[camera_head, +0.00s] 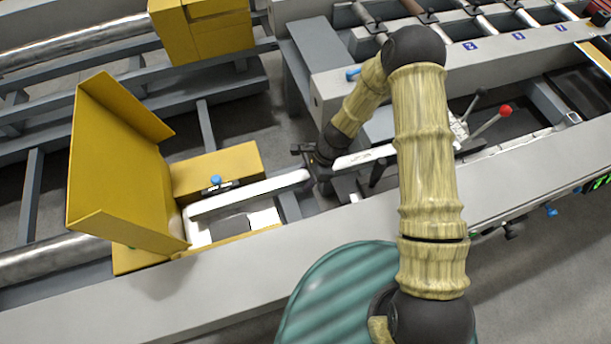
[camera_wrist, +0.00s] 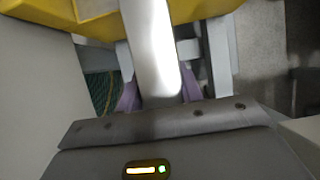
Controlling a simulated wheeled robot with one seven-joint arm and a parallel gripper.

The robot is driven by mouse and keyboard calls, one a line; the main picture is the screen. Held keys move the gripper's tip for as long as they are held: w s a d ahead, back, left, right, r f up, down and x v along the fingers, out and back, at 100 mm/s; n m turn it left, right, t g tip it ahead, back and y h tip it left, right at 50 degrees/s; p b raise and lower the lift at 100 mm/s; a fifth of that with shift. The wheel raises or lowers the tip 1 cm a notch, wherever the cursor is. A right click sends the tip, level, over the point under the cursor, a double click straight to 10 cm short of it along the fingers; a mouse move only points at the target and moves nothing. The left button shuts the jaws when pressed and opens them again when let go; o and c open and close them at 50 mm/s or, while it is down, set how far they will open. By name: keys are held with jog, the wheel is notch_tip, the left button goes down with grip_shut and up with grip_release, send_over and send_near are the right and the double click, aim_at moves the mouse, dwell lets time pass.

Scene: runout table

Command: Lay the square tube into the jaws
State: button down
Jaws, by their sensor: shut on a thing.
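The square tube (camera_head: 250,190) is a long pale white bar. A white-and-grey recess (camera_head: 205,232) lies beneath the tube's left end inside the housing. I cannot make out the jaws clearly, nor whether the tube touches the surface beneath it.
A raised yellow cover (camera_head: 115,160) stands left of the housing. A blue knob (camera_head: 215,181) sticks up behind the tube. A red-knobbed lever (camera_head: 505,111) stands right of my arm. A long grey front rail (camera_head: 180,290) runs below. A yellow block (camera_head: 205,30) sits at the back.

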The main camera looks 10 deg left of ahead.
jog(key=shift+a+f+b, duration=0.1)
jog(key=shift+f+b, duration=0.8)
jog(key=shift+f, duration=0.7)
jog(key=c, duration=0.8)
grip_release()
jog(key=shift+c, duration=0.2)
jog(key=v, duration=1.7)
jog(key=shift+w+d+r+p, duration=0.1)
jog(key=shift+d+p, duration=0.15)
jog(key=shift+p, duration=0.1)
jog(key=shift+r, duration=0.1)
